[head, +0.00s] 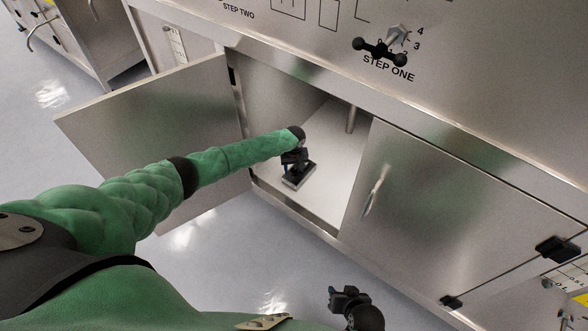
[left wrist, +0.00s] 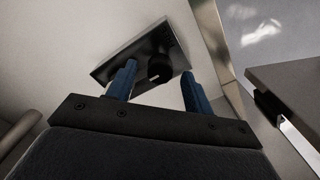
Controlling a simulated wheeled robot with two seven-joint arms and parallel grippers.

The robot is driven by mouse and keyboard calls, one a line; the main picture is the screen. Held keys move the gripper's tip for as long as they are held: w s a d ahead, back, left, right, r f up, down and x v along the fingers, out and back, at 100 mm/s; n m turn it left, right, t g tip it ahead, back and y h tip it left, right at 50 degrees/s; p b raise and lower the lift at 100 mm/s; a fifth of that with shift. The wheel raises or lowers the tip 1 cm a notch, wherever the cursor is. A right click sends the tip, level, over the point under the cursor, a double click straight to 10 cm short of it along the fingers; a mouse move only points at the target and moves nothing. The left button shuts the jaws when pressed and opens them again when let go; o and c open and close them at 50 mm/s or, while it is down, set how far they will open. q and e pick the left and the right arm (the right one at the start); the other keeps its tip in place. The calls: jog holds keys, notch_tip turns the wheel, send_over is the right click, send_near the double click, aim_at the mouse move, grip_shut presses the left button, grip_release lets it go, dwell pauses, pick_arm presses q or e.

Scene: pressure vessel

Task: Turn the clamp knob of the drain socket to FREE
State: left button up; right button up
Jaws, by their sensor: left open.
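The drain socket's metal plate (left wrist: 118,58) is on the cabinet floor. A black round knob (left wrist: 159,68) with a light mark stands on it; I cannot read any FREE label. In the head view the plate (head: 299,180) shows just below my left gripper (head: 294,162), which reaches through the open doorway. In the left wrist view my left gripper (left wrist: 158,75) is open, with one blue finger to each side of the knob in the picture. I cannot tell whether they touch it. My right gripper (head: 349,298) is outside, low in the head view, away from the socket; its jaws are unclear.
The left cabinet door (head: 150,125) is swung open and the right door (head: 455,200) is shut. A vertical pipe (head: 352,118) stands inside the cabinet. A black-handled valve (head: 380,47) is above, by STEP ONE. The floor in front is clear.

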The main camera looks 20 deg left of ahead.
pick_arm(q)
jog(key=shift+f, duration=0.3)
jog(key=c, duration=1)
